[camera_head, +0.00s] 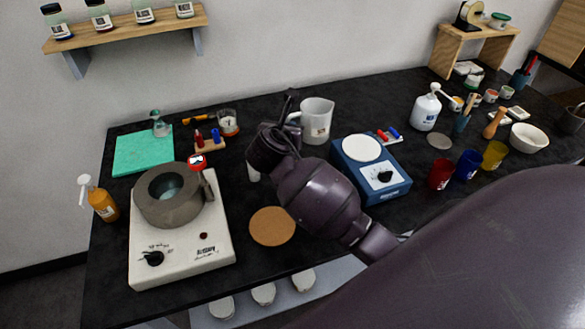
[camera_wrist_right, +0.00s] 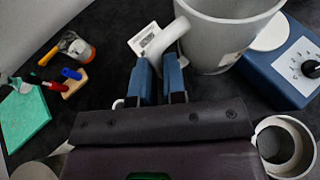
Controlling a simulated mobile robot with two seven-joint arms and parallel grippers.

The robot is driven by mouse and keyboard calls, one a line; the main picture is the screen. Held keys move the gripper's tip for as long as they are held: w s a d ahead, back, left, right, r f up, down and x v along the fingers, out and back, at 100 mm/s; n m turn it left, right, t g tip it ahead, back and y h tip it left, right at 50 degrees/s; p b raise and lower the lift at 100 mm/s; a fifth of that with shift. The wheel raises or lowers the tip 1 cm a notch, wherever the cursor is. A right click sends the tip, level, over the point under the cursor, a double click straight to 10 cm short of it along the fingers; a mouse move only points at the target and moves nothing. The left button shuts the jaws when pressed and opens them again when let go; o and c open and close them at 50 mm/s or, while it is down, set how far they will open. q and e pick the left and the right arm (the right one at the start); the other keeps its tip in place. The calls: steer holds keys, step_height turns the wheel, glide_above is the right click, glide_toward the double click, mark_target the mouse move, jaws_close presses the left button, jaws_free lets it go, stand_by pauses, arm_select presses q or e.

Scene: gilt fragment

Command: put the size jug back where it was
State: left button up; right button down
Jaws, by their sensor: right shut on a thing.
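The size jug, a pale grey-white jug (camera_head: 316,120), is at the back middle of the dark bench, left of and behind the blue hotplate. My right gripper (camera_head: 292,118) comes to its left side, where the handle is. In the right wrist view the jug (camera_wrist_right: 228,42) fills the top, and the blue fingers of my right gripper (camera_wrist_right: 159,72) are shut on its handle. The jug looks upright. My left gripper is not in view.
The blue hotplate (camera_head: 390,180) with a white top is just right of the jug. A cork mat (camera_head: 272,227) lies bare in front. The white machine with a grey ring-shaped pot (camera_head: 170,197) stands left. A small rack (camera_head: 210,144) and a jar (camera_head: 228,123) are left of the jug.

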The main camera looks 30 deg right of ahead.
step_height(320, 180, down, 15)
steer(key=shift+b, duration=0.65)
steer(key=c, duration=1.2)
jaws_free()
steer(key=shift+f, duration=0.1)
steer(key=v, duration=1.2)
